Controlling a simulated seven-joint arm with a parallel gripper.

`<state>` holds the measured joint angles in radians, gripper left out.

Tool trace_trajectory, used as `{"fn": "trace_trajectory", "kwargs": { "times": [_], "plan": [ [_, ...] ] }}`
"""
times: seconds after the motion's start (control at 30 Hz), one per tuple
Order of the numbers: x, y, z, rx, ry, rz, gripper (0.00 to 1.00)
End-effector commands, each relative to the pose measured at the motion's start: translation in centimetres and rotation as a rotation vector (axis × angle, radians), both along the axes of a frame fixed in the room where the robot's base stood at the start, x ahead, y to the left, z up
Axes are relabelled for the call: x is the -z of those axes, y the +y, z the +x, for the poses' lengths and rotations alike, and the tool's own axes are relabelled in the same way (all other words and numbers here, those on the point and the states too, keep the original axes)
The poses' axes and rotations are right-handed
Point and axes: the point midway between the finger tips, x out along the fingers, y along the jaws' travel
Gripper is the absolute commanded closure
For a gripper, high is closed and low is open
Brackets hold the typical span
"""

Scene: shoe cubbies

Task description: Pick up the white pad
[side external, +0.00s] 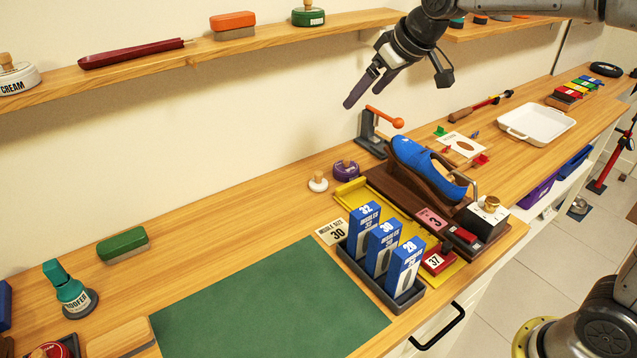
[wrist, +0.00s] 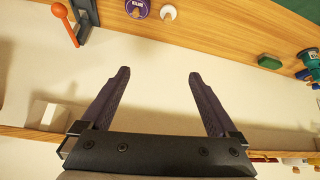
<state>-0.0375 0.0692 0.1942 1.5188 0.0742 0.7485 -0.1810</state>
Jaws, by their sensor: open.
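A small round white pad (side external: 318,186) with a light wooden knob stands on the wooden bench near the wall. It also shows in the wrist view (wrist: 168,14), at the top edge and a little right of centre. A purple round pot or pad (side external: 346,171) with a knob stands just right of it; the wrist view shows this purple thing (wrist: 137,9) to the left of the white pad. My gripper (side external: 361,99) is above the bench, higher than the white pad and apart from it. In the wrist view its purple fingers (wrist: 158,74) are wide apart with nothing between them.
A wall shelf (side external: 150,70) runs behind the bench. An orange-handled lever (side external: 375,130) stands right of the pads. A yellow tray (side external: 352,194), a blue shoe (side external: 425,165) and an insole rack (side external: 375,285) are in front. Bare bench lies left of the white pad.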

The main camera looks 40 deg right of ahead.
Motion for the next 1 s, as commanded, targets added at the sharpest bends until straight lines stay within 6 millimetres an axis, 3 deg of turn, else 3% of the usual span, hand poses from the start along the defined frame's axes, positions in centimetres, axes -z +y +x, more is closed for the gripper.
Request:
{"fn": "trace_trajectory", "kwargs": {
  "times": [0.03,0.13,0.2,0.33,0.53,0.8,1.0],
  "plan": [
    [2.0,0.3,2.1,-0.006,0.026,0.0,0.05],
    [5.6,0.9,5.1,-0.014,0.069,0.0,0.05],
    [8.1,1.1,6.4,-0.017,0.101,0.001,0.05],
    [12.0,1.5,7.3,-0.02,0.162,-0.002,0.05],
    [14.8,1.7,7.5,-0.023,0.198,-0.004,0.05],
    [19.3,2.2,9.4,-0.024,0.198,-0.005,0.05],
    [21.4,2.4,10.4,-0.024,0.197,-0.004,0.05]
  ]
}}
